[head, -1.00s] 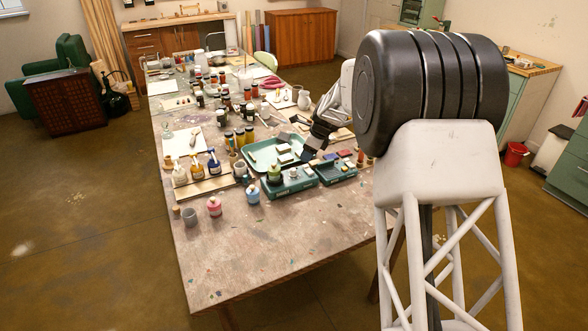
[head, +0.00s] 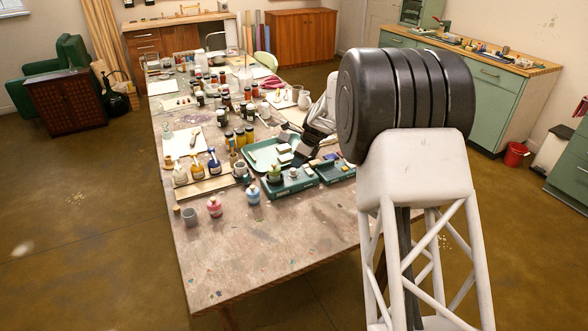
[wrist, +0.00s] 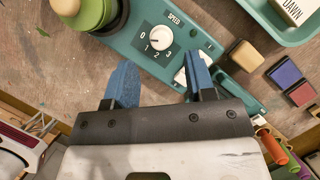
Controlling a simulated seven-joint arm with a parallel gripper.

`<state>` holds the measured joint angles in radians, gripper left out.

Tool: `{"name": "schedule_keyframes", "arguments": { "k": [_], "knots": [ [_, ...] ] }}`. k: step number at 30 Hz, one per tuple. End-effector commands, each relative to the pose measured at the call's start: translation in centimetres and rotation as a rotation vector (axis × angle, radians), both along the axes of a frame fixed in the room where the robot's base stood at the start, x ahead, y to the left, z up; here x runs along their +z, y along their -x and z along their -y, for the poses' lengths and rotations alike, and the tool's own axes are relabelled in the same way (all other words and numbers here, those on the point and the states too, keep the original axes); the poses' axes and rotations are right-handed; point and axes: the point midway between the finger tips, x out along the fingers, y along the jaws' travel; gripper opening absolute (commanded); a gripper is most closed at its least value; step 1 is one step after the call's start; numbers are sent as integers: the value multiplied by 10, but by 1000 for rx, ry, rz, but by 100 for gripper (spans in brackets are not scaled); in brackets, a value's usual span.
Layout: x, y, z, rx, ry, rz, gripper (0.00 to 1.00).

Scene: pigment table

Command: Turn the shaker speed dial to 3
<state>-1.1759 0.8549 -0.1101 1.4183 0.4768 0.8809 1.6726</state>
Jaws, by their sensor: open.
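The shaker is a teal box (wrist: 128,47) in the wrist view and also shows near the table's front in the head view (head: 290,187). Its white round speed dial (wrist: 160,39) sits under the word SPEED, with 0, 1, 2 and 3 printed around it. The dial's pointer is too small to read surely. My gripper (wrist: 161,77) is open, its two blue fingertips apart, with the dial between and beyond them. Nothing is held. In the head view my gripper (head: 297,150) is over the table behind the shaker.
A green jar (wrist: 97,14) stands at the shaker's left end. A tan block (wrist: 246,56), blue pigment pan (wrist: 285,72) and red pigment pan (wrist: 302,94) lie to the right. A teal tray (wrist: 270,22) is at the upper right. Bare tabletop (head: 265,250) lies in front.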

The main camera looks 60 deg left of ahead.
Motion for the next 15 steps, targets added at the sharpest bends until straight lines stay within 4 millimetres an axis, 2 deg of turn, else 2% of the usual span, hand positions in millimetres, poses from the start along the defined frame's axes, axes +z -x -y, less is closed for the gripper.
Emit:
{"name": "schedule_keyframes", "arguments": {
  "k": [6,15],
  "knots": [
    [-24,7,-6,0,2,-2,50],
    [-46,13,-13,0,0,0,50]
  ]
}}
